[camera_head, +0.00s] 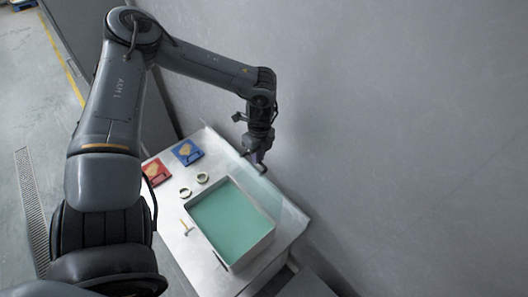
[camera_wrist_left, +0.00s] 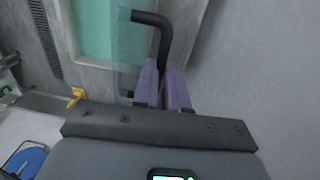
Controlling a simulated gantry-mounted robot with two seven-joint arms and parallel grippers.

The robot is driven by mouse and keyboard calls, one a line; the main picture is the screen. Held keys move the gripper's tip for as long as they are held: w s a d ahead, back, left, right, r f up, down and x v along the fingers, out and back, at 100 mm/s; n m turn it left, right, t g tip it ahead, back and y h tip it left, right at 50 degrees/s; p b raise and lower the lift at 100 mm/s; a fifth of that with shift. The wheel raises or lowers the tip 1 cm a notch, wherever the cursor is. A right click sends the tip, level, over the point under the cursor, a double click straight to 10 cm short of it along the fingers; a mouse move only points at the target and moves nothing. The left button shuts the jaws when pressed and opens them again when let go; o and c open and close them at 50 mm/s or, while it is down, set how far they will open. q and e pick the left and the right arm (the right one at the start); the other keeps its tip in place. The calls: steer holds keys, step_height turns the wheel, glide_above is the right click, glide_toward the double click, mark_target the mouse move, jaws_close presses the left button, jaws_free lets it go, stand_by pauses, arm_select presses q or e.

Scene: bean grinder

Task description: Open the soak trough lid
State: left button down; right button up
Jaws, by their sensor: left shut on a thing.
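The soak trough (camera_head: 274,236) is a grey rectangular basin on the metal table, holding teal liquid; part of it shows in the left wrist view (camera_wrist_left: 68,25). Its lid (camera_head: 270,192) is a clear, faintly teal panel along the trough's right side, standing off the opening, which looks uncovered. The lid's exact angle is hard to tell. In the left wrist view, the clear panel (camera_wrist_left: 124,60) carries a bent black handle (camera_wrist_left: 152,19). My left gripper (camera_head: 258,167) is at the panel's far end, its purple fingers (camera_wrist_left: 166,82) shut on the handle. My right gripper is not in view.
A red case (camera_head: 156,172) and a blue case (camera_head: 187,152) lie at the table's far left. Two small rings (camera_head: 202,178) and a small T-shaped tool (camera_head: 186,228) lie left of the trough. A grey wall (camera_head: 400,130) rises close on the right.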

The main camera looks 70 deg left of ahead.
arm_select(q)
steer(key=c, duration=1.2)
jaws_free()
steer(key=shift+s, duration=0.1)
steer(key=shift+o, duration=0.2)
step_height(320, 180, up, 11)
steer(key=b, duration=0.2)
steer(key=shift+w+a+f, duration=0.15)
steer(key=shift+w, duration=0.3)
steer(key=shift+s, duration=0.1)
